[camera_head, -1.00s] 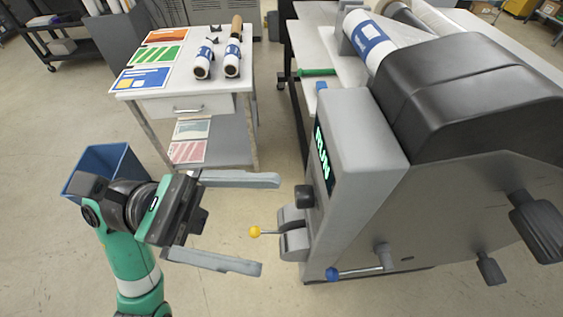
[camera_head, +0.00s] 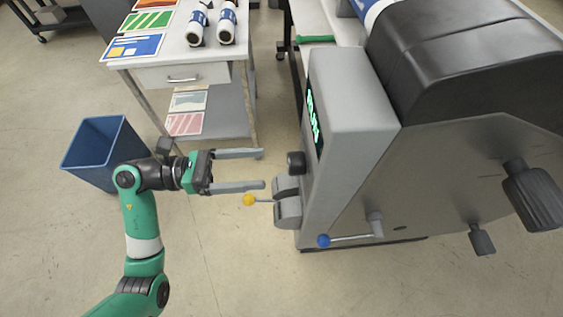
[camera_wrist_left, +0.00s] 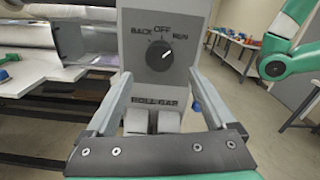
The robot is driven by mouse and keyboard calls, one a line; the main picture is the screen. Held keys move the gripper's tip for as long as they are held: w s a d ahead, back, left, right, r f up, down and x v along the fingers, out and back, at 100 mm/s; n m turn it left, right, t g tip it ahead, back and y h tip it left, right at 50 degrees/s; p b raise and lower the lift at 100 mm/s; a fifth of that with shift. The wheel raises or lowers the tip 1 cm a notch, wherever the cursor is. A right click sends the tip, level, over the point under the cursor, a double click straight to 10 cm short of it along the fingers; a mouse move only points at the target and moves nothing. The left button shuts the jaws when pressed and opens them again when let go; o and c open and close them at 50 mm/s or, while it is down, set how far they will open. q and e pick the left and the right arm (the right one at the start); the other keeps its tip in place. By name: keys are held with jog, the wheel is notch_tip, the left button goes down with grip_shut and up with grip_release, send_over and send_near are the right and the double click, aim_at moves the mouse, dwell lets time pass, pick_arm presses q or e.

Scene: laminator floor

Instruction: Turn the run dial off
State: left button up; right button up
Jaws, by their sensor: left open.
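The run dial (camera_head: 296,162) is a black knob on the left-facing side of the grey laminator housing. In the left wrist view the dial (camera_wrist_left: 159,57) faces me, with BACK, OFF and RUN printed around it. Its white pointer mark aims up and right, toward RUN. My left gripper (camera_head: 263,169) is open and empty, its fingers pointing at the dial from the left, a short gap away. In the left wrist view its fingers (camera_wrist_left: 160,82) stand to either side of the dial and below its level. My right gripper is not in view.
Below the dial, a yellow-knobbed lever (camera_head: 250,200) sticks out under my left gripper. A blue-knobbed lever (camera_head: 325,241) is lower right. A blue bin (camera_head: 92,150) stands behind my left arm, and a white table (camera_head: 170,75) stands behind. The floor at front is clear.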

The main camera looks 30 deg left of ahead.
aim_at(288, 166)
pick_arm(q)
jog(key=x, duration=0.6)
jog(key=shift+w+d, duration=0.1)
jog(key=c, duration=1.4)
jog(key=shift+r+n+p, duration=0.2)
jog(key=shift+n+p, duration=0.2)
jog(key=shift+p, duration=0.2)
jog(key=n+p, duration=0.5)
jog(key=p, duration=0.2)
jog(key=shift+r, duration=0.15)
jog(key=shift+f+n+p, duration=0.2)
jog(key=shift+n+p, duration=1.3)
jog(key=shift+n, duration=0.1)
jog(key=o, duration=1.4)
